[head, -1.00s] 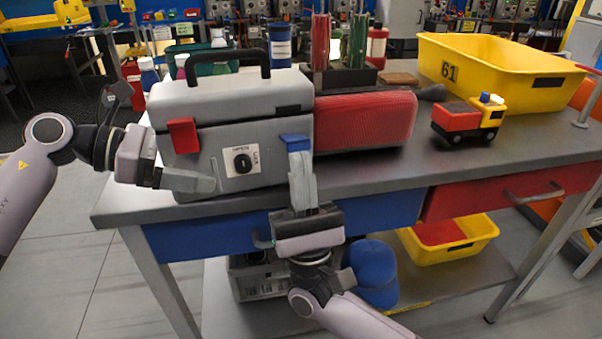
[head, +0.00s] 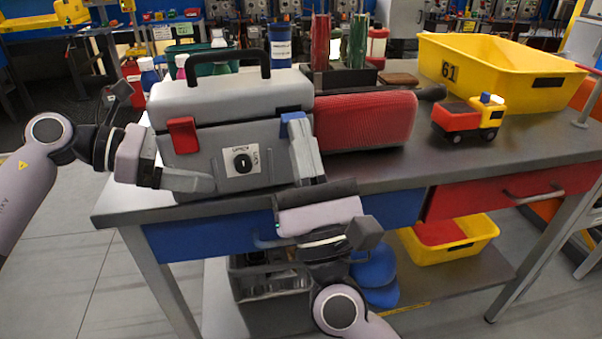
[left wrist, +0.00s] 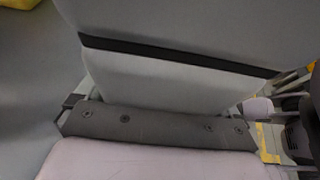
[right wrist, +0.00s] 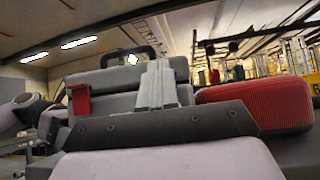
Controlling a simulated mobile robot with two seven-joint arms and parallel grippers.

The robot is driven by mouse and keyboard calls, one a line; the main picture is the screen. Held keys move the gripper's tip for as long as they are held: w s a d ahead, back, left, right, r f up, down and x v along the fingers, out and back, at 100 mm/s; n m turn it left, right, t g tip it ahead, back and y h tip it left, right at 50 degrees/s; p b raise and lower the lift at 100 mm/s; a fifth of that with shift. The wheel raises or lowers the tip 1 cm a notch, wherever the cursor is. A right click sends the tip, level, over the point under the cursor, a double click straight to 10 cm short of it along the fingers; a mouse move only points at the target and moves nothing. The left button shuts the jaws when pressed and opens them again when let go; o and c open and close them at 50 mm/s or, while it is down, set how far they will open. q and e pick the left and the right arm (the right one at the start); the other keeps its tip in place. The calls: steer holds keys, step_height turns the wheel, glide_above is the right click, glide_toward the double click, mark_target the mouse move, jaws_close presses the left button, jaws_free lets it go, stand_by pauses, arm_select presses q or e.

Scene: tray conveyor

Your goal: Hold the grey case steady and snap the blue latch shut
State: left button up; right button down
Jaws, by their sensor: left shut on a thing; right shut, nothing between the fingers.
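The grey case (head: 222,135) stands on the table with its lid down and its black handle (head: 268,55) upright. Its left red latch (head: 183,135) lies against the front. The blue latch (head: 289,125) is at the front's right side, near the lid seam, partly hidden behind my right fingers. My left gripper (head: 190,182) is shut on the case at its lower left front; the grey case wall (left wrist: 150,85) fills the left wrist view. My right gripper (head: 300,135) is shut and empty, fingertips at the blue latch. In the right wrist view, its fingers (right wrist: 158,85) hide the latch.
A red ribbed case (head: 365,120) lies close on the right of the grey case. A toy truck (head: 468,117) and a yellow bin (head: 490,75) stand further right. Bottles and a blue can (head: 281,45) stand behind. The table front has drawers.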

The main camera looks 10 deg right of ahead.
steer(key=shift+w+r, duration=0.2)
steer(key=shift+r, duration=0.2)
steer(key=a+v, duration=0.1)
steer(key=v, duration=1.1)
steer(key=shift+d, duration=0.45)
